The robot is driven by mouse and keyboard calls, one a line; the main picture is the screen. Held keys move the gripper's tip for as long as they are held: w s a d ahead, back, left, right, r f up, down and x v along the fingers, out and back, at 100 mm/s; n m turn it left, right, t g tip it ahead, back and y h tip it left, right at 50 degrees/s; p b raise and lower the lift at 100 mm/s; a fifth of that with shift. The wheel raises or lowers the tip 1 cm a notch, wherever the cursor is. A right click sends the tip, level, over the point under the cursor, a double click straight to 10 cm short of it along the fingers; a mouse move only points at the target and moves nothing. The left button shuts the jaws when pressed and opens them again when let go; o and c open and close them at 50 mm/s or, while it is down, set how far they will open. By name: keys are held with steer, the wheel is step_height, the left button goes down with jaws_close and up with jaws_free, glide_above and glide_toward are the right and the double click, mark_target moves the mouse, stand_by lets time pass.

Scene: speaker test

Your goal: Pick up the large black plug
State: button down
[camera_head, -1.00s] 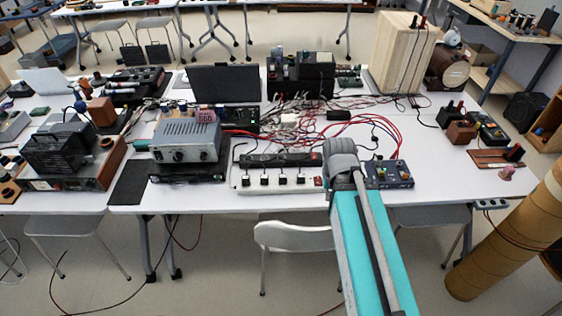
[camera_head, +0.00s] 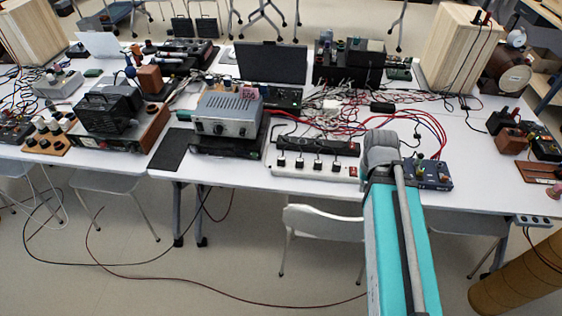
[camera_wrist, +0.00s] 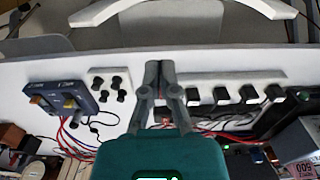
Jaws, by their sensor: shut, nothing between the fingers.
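Several black plugs sit in a row in a white power strip (camera_head: 290,171), one of them a black plug (camera_head: 318,164). In the wrist view they show right of my gripper (camera_wrist: 159,68), including the nearest black plug (camera_wrist: 192,96) on the white strip (camera_wrist: 235,77). I cannot tell which plug is the large one. A white block (camera_wrist: 96,76) left of my gripper also carries several small black plugs or knobs. My gripper is shut and empty, its fingertips over the strip's left end in the wrist view. In the head view my arm's end hides it.
A blue box with knobs (camera_head: 432,174) stands right of my arm. A grey power supply (camera_head: 227,115) stands left of the strip. Red and black cables (camera_head: 400,120) tangle behind the strip. A chair (camera_head: 322,224) stands at the table's front edge.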

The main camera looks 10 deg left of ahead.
steer(key=c, duration=1)
jaws_free()
steer(key=shift+w+a, duration=0.1)
steer(key=shift+w, duration=0.05)
steer(key=shift+o, duration=1)
steer(key=shift+w+a+n, duration=0.2)
steer(key=shift+w+n, duration=0.05)
steer(key=shift+n, duration=0.05)
steer(key=o, duration=0.5)
steer(key=w+a+n, duration=0.2)
steer(key=w, duration=0.1)
steer(key=w+a+n, duration=0.1)
steer(key=a, duration=0.1)
steer(key=shift+w+r+p, duration=0.15)
steer(key=shift+r+p, duration=0.2)
steer(key=r+n+p, duration=0.2)
steer(key=n, duration=1.2)
glide_above(281, 158)
steer(key=shift+d+f, duration=0.1)
steer(key=shift+f, duration=0.15)
step_height(281, 158, down, 8)
steer(key=b, duration=0.8)
steer(key=shift+f+b, duration=0.15)
steer(key=shift+b, duration=0.25)
